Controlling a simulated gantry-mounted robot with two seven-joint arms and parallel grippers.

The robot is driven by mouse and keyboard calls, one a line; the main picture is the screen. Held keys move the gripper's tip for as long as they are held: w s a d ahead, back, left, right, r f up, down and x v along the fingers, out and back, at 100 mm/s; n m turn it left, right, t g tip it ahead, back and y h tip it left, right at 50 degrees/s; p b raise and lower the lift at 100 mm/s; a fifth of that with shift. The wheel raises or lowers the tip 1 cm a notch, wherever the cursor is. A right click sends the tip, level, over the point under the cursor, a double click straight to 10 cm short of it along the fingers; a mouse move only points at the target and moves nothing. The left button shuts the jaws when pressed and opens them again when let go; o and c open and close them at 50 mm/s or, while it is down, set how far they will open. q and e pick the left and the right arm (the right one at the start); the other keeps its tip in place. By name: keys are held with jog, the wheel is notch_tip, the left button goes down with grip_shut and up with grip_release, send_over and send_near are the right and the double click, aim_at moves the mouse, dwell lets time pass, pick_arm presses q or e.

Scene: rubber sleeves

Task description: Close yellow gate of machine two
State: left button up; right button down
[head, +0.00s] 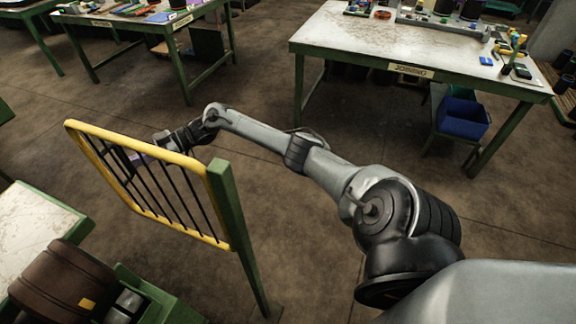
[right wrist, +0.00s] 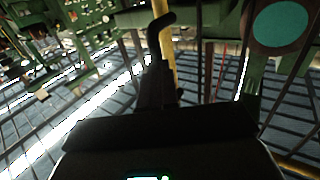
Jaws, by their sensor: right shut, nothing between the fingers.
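The yellow gate (head: 108,134) has a yellow tube frame with dark bars. It is fixed along its right side to a green post (head: 226,205) and stands swung out over the floor. My right arm reaches from the lower right to the gate's far side. My right gripper (head: 138,159) is near the upper rail and partly hidden by the bars. In the right wrist view the dark fingers (right wrist: 164,82) are together and empty, with a yellow tube (right wrist: 166,48) just ahead. I cannot tell whether they touch it. My left gripper is not in view.
A green-framed machine with a brown roller (head: 65,285) and a pale tabletop (head: 35,230) stands at the lower left. A worktable (head: 400,45) with a blue bin (head: 462,118) below is at the upper right. The floor between is clear.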

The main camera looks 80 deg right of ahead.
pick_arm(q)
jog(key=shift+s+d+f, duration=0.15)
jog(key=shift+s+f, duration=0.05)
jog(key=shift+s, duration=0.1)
pick_arm(e)
jog(key=shift+a+g, duration=0.2)
jog(key=shift+g, duration=0.1)
jog(key=shift+a, duration=0.1)
